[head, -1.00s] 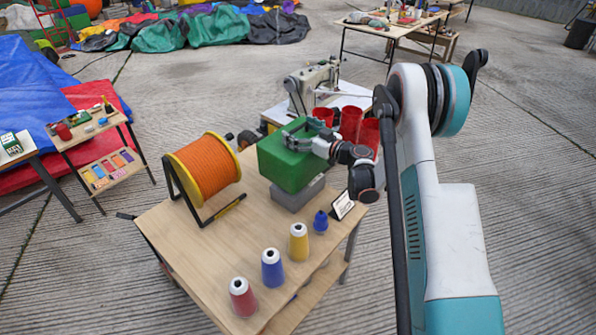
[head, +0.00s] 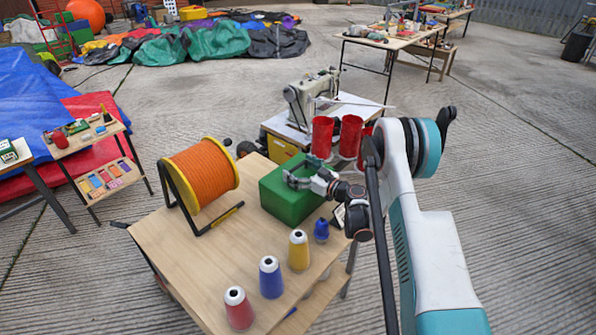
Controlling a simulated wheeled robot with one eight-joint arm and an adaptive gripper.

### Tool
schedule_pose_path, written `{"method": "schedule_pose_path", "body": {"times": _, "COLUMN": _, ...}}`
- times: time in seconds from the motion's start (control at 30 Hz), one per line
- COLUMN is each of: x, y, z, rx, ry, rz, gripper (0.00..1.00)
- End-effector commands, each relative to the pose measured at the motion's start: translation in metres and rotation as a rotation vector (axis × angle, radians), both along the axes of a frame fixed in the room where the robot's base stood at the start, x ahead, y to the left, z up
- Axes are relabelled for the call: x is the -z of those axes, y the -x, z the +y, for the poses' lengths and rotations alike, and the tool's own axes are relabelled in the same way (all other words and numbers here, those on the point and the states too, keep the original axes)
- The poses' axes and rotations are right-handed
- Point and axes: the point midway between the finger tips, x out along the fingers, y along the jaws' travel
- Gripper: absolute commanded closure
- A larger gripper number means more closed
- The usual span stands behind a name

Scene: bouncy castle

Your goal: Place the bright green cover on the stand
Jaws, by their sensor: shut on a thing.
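The bright green cover (head: 284,203) is a box shape at the right rear of the wooden table (head: 190,262). My gripper (head: 303,180) is shut on the cover at its upper right part, reaching in from the right. The cover looks upright and low, close to the tabletop. The grey stand does not show; the cover hides the place where it was. I cannot tell whether the cover rests fully on it.
An orange cord reel (head: 203,175) stands left of the cover. Red (head: 238,308), blue (head: 271,277) and yellow (head: 298,250) thread cones and a small blue bottle (head: 321,229) stand in front.

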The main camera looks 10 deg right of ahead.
Motion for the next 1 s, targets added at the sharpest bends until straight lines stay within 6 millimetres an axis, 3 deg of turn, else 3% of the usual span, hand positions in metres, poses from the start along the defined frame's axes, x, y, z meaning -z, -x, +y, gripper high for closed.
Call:
{"method": "schedule_pose_path", "body": {"times": 0.3, "x": 0.0009, "y": 0.0, "z": 0.0, "rx": 0.0, "ry": -0.001, "rz": 0.0, "gripper": 0.63}}
{"method": "schedule_pose_path", "body": {"times": 0.33, "x": 0.0017, "y": 0.0, "z": 0.0, "rx": 0.0, "ry": 0.0, "rz": 0.0, "gripper": 0.04}}
{"method": "schedule_pose_path", "body": {"times": 0.37, "x": 0.0014, "y": 0.0, "z": 0.0, "rx": 0.0, "ry": 0.0, "rz": 0.0, "gripper": 0.0}}
{"method": "schedule_pose_path", "body": {"times": 1.0, "x": -0.0012, "y": -0.0007, "z": -0.0007, "rx": -0.001, "ry": 0.0, "rz": 0.0, "gripper": 0.0}}
